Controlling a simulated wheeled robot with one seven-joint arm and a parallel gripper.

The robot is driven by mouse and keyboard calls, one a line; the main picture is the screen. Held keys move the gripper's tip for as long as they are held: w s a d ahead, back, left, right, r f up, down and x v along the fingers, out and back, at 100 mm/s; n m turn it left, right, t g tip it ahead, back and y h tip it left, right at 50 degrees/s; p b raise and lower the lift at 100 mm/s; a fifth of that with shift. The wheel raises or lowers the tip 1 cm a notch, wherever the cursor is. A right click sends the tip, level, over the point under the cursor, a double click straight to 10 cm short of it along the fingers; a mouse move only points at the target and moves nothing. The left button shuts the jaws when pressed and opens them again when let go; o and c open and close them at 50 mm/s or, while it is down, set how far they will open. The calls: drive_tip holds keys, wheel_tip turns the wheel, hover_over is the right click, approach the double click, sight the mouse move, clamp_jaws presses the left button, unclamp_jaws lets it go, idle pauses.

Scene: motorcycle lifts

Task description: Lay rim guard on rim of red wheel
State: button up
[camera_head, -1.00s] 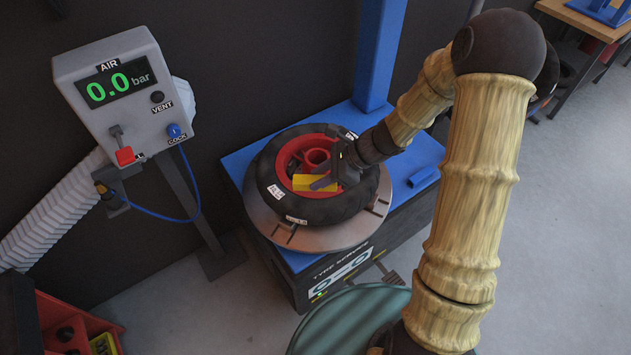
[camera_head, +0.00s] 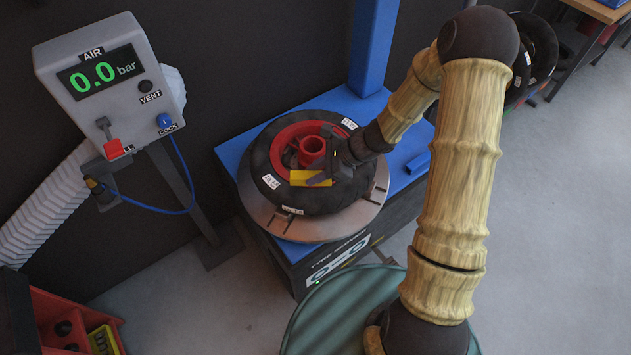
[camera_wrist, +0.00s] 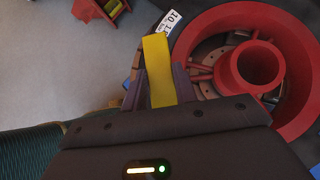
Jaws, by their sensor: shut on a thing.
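The red wheel (camera_head: 284,143) lies flat inside a black tyre (camera_head: 262,157) on the round grey turntable of the tyre machine. Its red rim (camera_wrist: 196,35) and raised hub (camera_wrist: 259,63) also show in the wrist view. My gripper (camera_head: 322,180) is shut on the yellow rim guard (camera_head: 304,178), which also shows between the fingers in the wrist view (camera_wrist: 158,62). The guard is at the near side of the red rim, over the edge between rim and tyre. I cannot tell whether it touches the rim.
A grey air panel (camera_head: 108,80) reading 0.0 bar stands at the left, with a blue hose. A blue post (camera_head: 374,45) rises behind the wheel. A red bin (camera_head: 60,310) is at the lower left.

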drive_tip(key=shift+f, duration=0.2)
wheel_tip(320, 180, down, 4)
drive_tip(key=shift+r, duration=0.2)
drive_tip(key=o, duration=0.9)
drive_tip(key=shift+o, duration=0.2)
drive_tip(key=shift+d+r, duration=0.1)
drive_tip(key=shift+r, duration=0.05)
drive_tip(key=v, duration=1.1)
drive_tip(key=shift+d+r+p, duration=0.25)
drive_tip(key=shift+d+p, duration=0.05)
drive_tip(key=shift+p, duration=0.05)
drive_tip(key=shift+s, duration=0.15)
